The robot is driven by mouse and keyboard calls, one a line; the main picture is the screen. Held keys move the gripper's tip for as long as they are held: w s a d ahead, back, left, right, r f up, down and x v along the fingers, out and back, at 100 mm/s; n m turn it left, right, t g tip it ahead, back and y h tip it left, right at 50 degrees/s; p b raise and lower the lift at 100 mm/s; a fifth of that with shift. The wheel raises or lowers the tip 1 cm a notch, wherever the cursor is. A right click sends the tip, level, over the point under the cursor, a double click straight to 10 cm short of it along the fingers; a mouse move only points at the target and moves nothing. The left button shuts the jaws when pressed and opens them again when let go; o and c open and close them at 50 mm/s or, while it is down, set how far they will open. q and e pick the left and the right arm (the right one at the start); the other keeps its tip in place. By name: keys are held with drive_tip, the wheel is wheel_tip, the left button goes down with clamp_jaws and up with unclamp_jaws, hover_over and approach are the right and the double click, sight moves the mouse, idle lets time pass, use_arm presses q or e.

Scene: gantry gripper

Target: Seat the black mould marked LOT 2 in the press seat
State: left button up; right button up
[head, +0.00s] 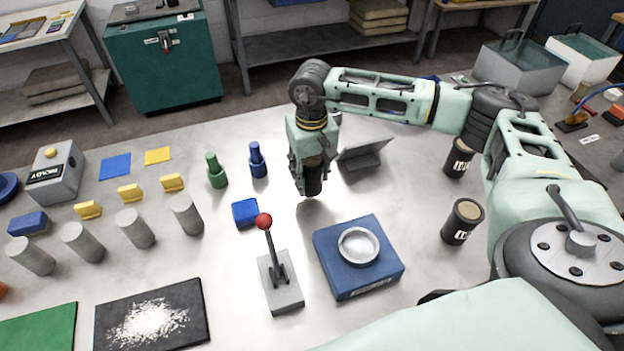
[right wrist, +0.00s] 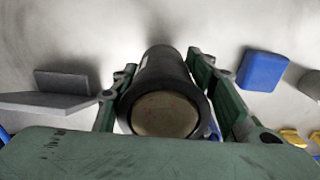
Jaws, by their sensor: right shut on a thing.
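My right gripper (head: 309,160) is shut around a black cylindrical mould (head: 314,182), held upright over the table, with only a small gap or none beneath it. The right wrist view shows this mould (right wrist: 165,65) between the green fingers, with a tan round top; its marking cannot be read. The press seat is a blue block (head: 335,262) with a pale round ring (head: 358,246) on top, empty, in front and to the right of the gripper. Two more black moulds, a back one (head: 457,160) and a front one (head: 463,222), stand at the right; their white labels are unclear. My left gripper is out of view.
A lever with a red knob (head: 264,221) stands just left of the press seat. A blue block (head: 245,211), green bottle (head: 216,170) and blue bottle (head: 257,160) are left of the gripper. A grey angled stand (head: 362,153) is close on its right.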

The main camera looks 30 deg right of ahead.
sight(312, 185)
wheel_tip(312, 185, down, 3)
drive_tip(key=shift+s+f+p, duration=0.1)
drive_tip(key=shift+p, duration=0.65)
drive_tip(key=shift+f, duration=0.15)
drive_tip(key=shift+f, duration=0.2)
drive_tip(key=o, duration=1.2)
drive_tip(key=shift+c, duration=0.2)
